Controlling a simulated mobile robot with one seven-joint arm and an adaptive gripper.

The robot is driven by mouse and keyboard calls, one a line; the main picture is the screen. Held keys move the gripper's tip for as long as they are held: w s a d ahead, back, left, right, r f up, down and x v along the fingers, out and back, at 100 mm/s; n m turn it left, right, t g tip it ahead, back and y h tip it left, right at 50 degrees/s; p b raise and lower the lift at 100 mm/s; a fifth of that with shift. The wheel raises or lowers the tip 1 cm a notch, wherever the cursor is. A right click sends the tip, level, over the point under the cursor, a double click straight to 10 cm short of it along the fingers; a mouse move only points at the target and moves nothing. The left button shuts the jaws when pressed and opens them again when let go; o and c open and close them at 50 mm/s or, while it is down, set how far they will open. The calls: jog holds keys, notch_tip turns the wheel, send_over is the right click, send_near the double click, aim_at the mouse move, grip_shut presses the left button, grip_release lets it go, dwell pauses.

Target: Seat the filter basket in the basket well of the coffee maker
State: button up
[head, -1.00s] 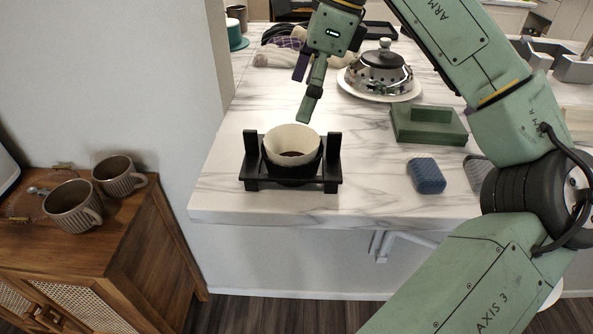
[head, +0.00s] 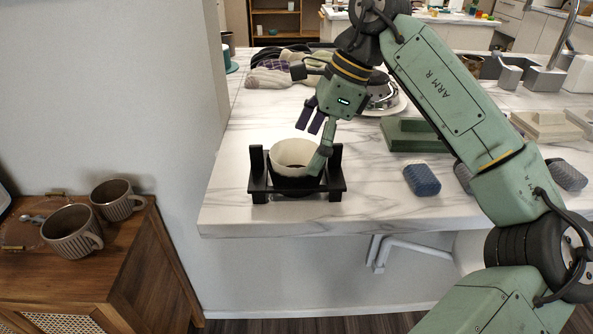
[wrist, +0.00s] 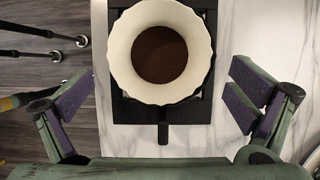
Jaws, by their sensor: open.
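The filter basket (head: 296,181) is black, with a cream fluted paper filter (head: 279,151) inside. It rests upright in a black stand (head: 338,184) near the counter's front edge. In the wrist view brown coffee grounds (wrist: 159,55) lie in the filter (wrist: 118,58), and a short black handle (wrist: 163,131) points toward my palm. My gripper (head: 313,148) is open and empty, low beside and over the basket's right side. In the wrist view its fingers (wrist: 160,82) are spread wide on either side of the handle, apart from it. I cannot make out the coffee maker or its well.
A blue sponge (head: 422,180) and a green block-shaped item (head: 410,136) sit to the right on the marble counter (head: 376,215). A silver domed item (head: 383,97) stands behind my gripper. Ribbed mugs (head: 72,231) stand on the wooden cabinet (head: 142,262) at left.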

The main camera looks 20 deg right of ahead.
aim_at(296, 165)
jog(key=shift+w+p+x, duration=0.1)
jog(key=shift+p+x, duration=0.4)
jog(key=shift+x, duration=0.85)
jog(key=shift+w+p+x, duration=0.15)
jog(key=shift+p+x, duration=0.35)
jog(key=shift+x, duration=0.8)
jog(key=shift+a+r, duration=0.1)
jog(key=c, duration=1.3)
jog(key=shift+r, duration=0.1)
